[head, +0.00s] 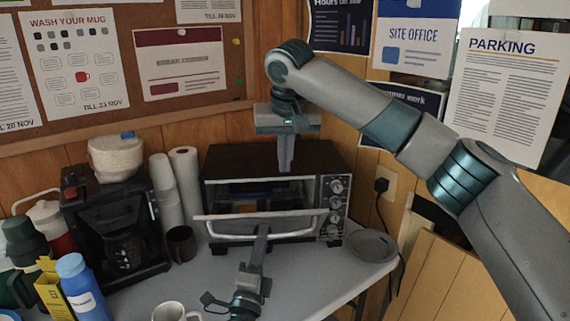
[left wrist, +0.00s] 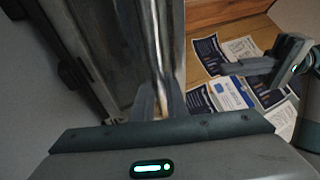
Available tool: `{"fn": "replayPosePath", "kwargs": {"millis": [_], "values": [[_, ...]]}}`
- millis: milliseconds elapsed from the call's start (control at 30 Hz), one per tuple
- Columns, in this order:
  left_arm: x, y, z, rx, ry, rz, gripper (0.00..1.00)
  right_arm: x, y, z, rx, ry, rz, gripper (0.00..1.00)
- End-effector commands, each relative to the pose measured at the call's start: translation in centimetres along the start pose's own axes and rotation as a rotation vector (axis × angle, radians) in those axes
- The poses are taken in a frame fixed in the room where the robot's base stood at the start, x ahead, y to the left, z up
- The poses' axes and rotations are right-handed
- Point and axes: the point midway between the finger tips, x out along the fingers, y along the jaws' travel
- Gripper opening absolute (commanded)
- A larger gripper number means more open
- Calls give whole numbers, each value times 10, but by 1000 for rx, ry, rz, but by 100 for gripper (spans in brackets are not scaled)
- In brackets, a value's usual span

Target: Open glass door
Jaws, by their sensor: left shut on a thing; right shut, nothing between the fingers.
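The toaster oven (head: 275,160) stands on the table against the wall. Its glass door (head: 235,228) appears tilted partly down and forward, with the dark interior showing above its pale handle bar (head: 215,217). My left gripper (head: 263,229) is shut on the handle near its middle. In the left wrist view the handle (left wrist: 154,40) runs as a bright bar up from between the fingers (left wrist: 160,103). My right gripper (head: 285,168) is shut and empty, pointing down at the oven's top front edge. It also shows in the left wrist view (left wrist: 222,69).
A coffee maker (head: 120,225), stacked cups (head: 165,190) and a dark mug (head: 181,243) stand left of the oven. A grey plate (head: 372,245) lies to its right. A pale mug (head: 170,312), a blue bottle (head: 80,285) and a yellow box (head: 52,292) are at the front left.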

Motion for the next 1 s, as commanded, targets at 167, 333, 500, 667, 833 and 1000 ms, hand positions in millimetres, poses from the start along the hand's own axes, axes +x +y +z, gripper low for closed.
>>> {"fn": "replayPosePath", "kwargs": {"millis": [167,333,500,667,833,1000], "values": [[0,2,0,-2,-1,4,0,26,1,0,1,-2,2,0],[0,2,0,-2,-1,4,0,55,0,0,1,-1,1,0],[0,2,0,-2,-1,4,0,82,0,0,0,-1,1,0],[0,2,1,-2,-1,4,0,87,0,15,-3,0,0,0],[0,2,1,-2,-1,4,0,90,0,29,-3,1,0,0],[0,2,0,-2,-1,4,0,92,0,37,-1,1,0,0]]}}
